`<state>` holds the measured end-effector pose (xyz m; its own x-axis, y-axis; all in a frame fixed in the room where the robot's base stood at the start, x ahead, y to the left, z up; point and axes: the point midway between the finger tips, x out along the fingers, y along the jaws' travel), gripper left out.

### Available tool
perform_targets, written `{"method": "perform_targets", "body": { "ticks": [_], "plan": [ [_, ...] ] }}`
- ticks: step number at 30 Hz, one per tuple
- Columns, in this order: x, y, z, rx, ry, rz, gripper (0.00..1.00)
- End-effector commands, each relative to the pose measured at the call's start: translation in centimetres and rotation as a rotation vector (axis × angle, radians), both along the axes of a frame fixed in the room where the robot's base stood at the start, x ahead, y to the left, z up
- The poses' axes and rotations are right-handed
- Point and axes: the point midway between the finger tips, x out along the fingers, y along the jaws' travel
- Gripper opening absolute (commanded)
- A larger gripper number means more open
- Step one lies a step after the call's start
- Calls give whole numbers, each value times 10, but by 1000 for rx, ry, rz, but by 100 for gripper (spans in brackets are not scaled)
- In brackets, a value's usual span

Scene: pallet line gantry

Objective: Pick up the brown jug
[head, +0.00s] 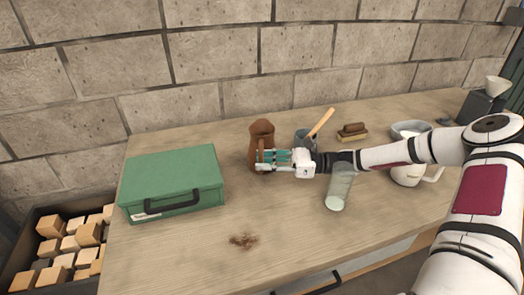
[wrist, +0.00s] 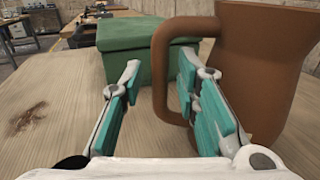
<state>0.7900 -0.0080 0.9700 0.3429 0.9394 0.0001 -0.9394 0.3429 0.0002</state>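The brown jug (head: 261,140) stands upright on the wooden table, left of my gripper in the head view. In the wrist view the jug (wrist: 262,75) fills the right side, and its handle (wrist: 161,75) faces the space between my fingers. My gripper (head: 262,160) reaches in from the right at the jug's near side. In the wrist view its teal-padded fingers (wrist: 160,85) are spread apart, with the right finger overlapping the handle's opening. I cannot tell whether that finger is inside the loop or touching the jug.
A green case (head: 172,182) sits to the left. A glass (head: 339,188) stands close below my arm. The table front is mostly clear beside a dark stain (head: 243,240).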

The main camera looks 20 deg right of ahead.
Motion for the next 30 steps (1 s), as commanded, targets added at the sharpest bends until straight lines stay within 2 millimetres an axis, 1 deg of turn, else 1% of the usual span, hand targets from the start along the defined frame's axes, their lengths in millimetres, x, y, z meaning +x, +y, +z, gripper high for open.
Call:
{"method": "perform_targets", "body": {
  "ticks": [1, 2, 3, 20, 26, 30],
  "plan": [
    [0, 0, 0, 0, 0, 0, 11],
    [0, 0, 0, 0, 0, 0, 4],
    [0, 0, 0, 0, 0, 0, 0],
    [0, 0, 4, 0, -2, 0, 0],
    [0, 0, 14, 0, -2, 1, 0],
    [0, 0, 26, -1, -4, 2, 0]
  ]
}}
